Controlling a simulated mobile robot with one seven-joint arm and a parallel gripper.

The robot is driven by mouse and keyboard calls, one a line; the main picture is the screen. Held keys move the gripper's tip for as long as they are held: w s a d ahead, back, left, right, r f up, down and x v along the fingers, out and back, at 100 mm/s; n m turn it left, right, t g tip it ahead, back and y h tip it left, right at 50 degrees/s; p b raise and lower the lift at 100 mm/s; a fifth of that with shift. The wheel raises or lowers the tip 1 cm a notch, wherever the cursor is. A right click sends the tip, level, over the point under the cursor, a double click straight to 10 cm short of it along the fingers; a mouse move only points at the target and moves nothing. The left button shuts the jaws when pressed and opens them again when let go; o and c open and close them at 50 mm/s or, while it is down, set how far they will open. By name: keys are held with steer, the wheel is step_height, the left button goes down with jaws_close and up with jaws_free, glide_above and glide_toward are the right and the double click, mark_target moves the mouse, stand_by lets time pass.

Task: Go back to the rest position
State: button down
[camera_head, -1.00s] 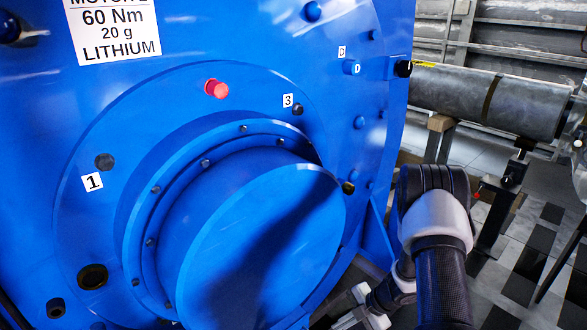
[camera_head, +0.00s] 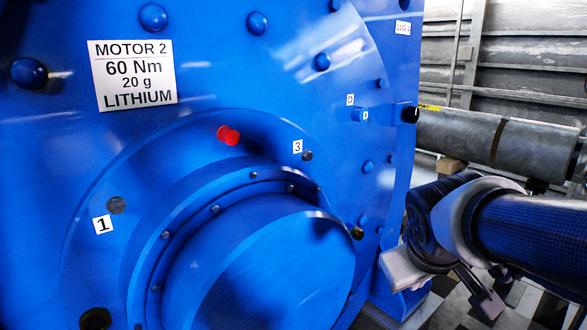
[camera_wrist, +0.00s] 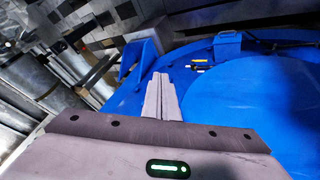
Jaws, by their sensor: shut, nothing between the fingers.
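My gripper (camera_wrist: 160,76) shows in the wrist view with its two pale fingers together and nothing between them. The fingers point toward the blue motor, which fills much of that view; the exact gap to it cannot be told. In the head view my arm comes in from the right edge and bends beside the motor's lower right side. The blue motor (camera_head: 225,75) takes up most of the head view. Its plate (camera_head: 135,75) reads MOTOR 2, 60 Nm, 20 g, LITHIUM.
A red plug (camera_head: 228,135) sticks out of the motor's flange, near holes labelled 1 and 3. A round blue cover (camera_head: 270,270) juts out below. A grey cylinder (camera_head: 470,138) lies behind at the right. Grey corrugated panels (camera_head: 530,50) stand behind it.

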steer(key=s+a+r+m+y+p, duration=0.25)
steer(key=s+a, duration=0.45)
steer(key=s, duration=0.4)
step_height(320, 180, up, 19)
steer(key=p, duration=1.8)
steer(key=shift+g+p, duration=0.4)
steer(key=shift+w+d+f, duration=0.1)
